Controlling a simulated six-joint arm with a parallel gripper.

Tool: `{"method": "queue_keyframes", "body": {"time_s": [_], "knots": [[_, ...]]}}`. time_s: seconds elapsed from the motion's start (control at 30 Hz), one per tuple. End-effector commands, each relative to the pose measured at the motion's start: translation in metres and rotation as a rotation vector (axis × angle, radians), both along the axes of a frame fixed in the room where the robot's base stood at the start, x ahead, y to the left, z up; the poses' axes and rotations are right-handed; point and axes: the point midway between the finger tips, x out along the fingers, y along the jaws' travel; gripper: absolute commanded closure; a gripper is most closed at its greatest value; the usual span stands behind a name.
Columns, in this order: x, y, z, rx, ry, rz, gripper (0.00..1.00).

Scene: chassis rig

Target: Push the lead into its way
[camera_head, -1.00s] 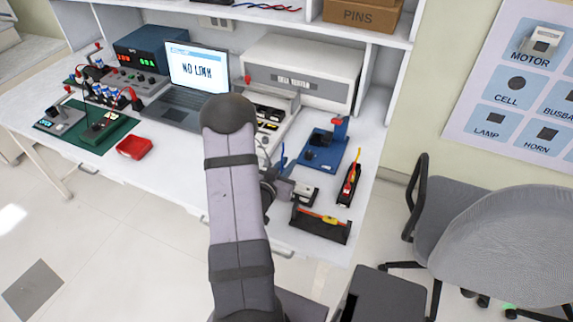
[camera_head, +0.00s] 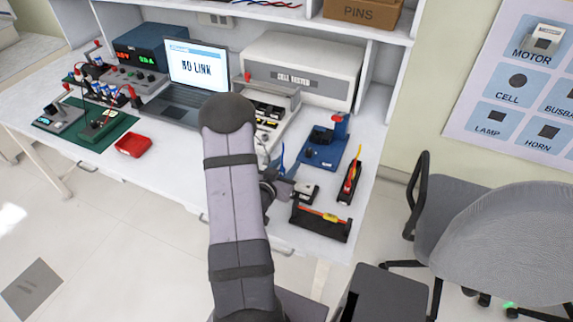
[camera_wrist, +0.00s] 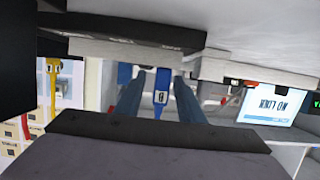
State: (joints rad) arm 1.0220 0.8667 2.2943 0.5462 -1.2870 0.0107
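A blue lead end with a dark mark on its face (camera_wrist: 162,88) is in the middle of the wrist view. It also shows as a thin blue upright piece in the head view (camera_head: 281,158). My gripper (camera_wrist: 160,80) has one finger on each side of it, with a visible gap to each finger. In the head view my gripper is mostly hidden behind my arm, at the bench's front right. A yellow lead end (camera_wrist: 52,75) stands at the left of the wrist view. The way for the lead cannot be made out.
A blue fixture (camera_head: 322,152), a black holder with a red and yellow piece (camera_head: 350,183) and a black tray (camera_head: 320,225) lie at right. The cell tester (camera_head: 302,72) and laptop (camera_head: 197,68) stand behind. A red dish (camera_head: 133,146) sits at left beside free bench.

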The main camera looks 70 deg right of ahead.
Motion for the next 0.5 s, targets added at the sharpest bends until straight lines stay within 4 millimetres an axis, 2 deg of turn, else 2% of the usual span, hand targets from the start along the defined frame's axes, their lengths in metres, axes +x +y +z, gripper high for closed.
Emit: {"method": "queue_keyframes", "body": {"time_s": [0.5], "knots": [[0.002,0.057,0.017,0.000,0.000,0.004,0.65]]}}
